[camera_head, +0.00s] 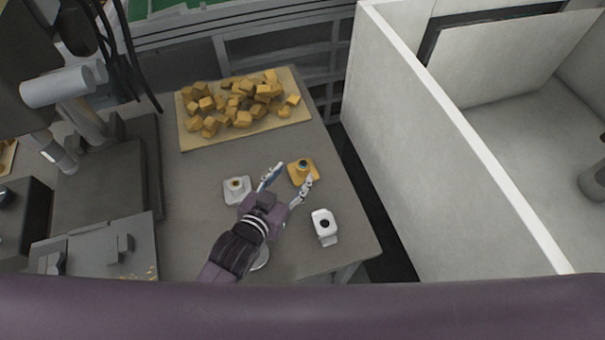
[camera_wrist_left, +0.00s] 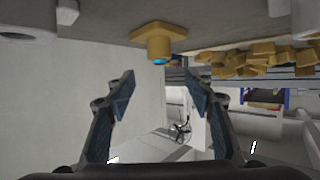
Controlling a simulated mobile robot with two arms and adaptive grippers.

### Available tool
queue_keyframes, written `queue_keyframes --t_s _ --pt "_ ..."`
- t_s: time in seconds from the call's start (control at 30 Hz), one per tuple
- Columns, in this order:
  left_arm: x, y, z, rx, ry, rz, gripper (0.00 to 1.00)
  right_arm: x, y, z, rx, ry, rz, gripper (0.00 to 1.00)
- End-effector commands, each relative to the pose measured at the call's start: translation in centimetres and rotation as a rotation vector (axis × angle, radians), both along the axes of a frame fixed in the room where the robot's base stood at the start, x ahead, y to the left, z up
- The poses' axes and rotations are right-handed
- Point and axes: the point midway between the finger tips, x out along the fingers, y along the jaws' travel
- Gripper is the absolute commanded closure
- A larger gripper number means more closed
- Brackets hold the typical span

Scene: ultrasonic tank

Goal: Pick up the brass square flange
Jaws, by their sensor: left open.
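The brass square flange (camera_head: 302,171) sits on the grey table, a yellow square base with a round raised neck and a bluish ring at its top. In the left wrist view the flange (camera_wrist_left: 157,41) appears at the top centre, lined up between the fingers but beyond their tips. My left gripper (camera_head: 290,178) is open and empty, its fingertips near the flange's front side; in the left wrist view both fingers (camera_wrist_left: 159,90) are spread apart. I cannot tell the exact height gap to the flange. My right gripper is not in view.
Many brass blocks (camera_head: 240,103) lie on a tan board (camera_head: 189,140) behind. A pale-walled tank (camera_head: 440,150) borders the table's right.

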Motion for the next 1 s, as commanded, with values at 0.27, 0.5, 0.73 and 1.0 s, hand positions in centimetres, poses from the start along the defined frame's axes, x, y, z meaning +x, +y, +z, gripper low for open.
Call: queue_keyframes --t_s 0.27,0.5,0.73,1.0 --pt "0.8 -0.3 -1.9 -0.001 -0.001 0.001 0.51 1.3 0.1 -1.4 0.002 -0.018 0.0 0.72" --pt "2.3 -1.0 -2.6 0.0 0.0 0.001 0.51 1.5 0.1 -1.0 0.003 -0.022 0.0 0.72" --pt "4.1 -1.9 -3.7 0.0 0.0 0.001 0.51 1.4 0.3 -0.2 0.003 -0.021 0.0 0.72" --pt "6.2 -2.9 -5.0 0.0 0.0 0.0 0.51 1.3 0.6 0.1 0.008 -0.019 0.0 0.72"
